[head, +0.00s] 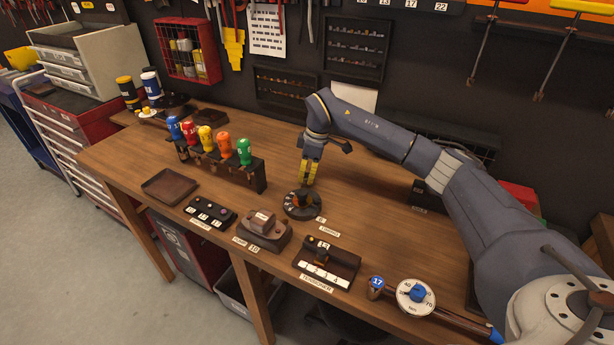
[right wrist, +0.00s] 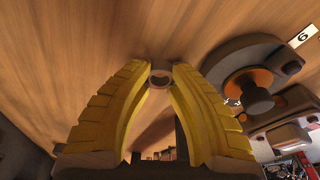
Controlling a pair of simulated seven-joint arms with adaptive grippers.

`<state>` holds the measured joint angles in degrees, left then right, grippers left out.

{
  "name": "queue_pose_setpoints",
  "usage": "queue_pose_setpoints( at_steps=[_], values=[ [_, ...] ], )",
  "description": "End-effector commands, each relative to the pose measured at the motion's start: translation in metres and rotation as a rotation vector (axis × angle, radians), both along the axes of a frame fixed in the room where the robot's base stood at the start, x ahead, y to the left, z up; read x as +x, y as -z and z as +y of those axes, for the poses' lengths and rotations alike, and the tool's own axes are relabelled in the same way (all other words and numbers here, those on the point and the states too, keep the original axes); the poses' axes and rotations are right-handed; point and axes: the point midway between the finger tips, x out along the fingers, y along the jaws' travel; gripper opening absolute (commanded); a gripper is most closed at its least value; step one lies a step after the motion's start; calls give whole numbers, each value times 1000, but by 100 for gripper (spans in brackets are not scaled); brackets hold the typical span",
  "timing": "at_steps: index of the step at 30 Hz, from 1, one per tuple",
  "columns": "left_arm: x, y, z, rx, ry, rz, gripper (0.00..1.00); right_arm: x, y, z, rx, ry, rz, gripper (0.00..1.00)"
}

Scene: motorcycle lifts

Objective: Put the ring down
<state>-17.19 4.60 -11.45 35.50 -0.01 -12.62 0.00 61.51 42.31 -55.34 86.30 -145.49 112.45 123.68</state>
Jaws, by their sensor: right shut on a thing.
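My right gripper (head: 310,172) has yellow fingers and points down over the bench, just behind and above a round dark fixture (head: 302,206). In the right wrist view the fingertips of my right gripper (right wrist: 160,72) are shut on a small grey-brown ring (right wrist: 161,82). The ring is too small to make out in the head view. The round fixture, with an orange disc and a dark central knob (right wrist: 257,99), is to the right of the fingers in the wrist view, apart from the ring. My left gripper is not in view.
A rack of coloured-handled tools (head: 225,160) stands left of the gripper. A brown tray (head: 170,187), a block fixture (head: 264,229), a numbered fixture (head: 327,262) and a torque wrench with dial (head: 416,296) line the front. Bare bench top (head: 365,205) lies right of the round fixture.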

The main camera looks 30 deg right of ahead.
Motion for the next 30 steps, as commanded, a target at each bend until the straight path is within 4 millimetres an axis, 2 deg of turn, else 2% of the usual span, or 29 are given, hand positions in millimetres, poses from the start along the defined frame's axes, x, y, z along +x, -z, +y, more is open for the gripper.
queue_pose_setpoints(
  at_steps=[3, 12, 13, 18, 26, 30],
  values=[
    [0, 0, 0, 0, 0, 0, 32, 0, 6, 0, 0, 0, -1, 0],
    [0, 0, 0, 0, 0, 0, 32, 0, 7, 0, 0, 0, -1, 0],
    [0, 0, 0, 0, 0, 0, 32, 0, 8, 0, 0, 0, -1, 21],
    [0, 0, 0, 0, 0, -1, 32, 0, 7, 0, 0, 0, -1, 41],
    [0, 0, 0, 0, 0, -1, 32, 0, 7, 0, 0, 0, -1, 43],
    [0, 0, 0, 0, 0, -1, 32, 0, -1, -1, 0, 1, -4, 43]
  ],
)
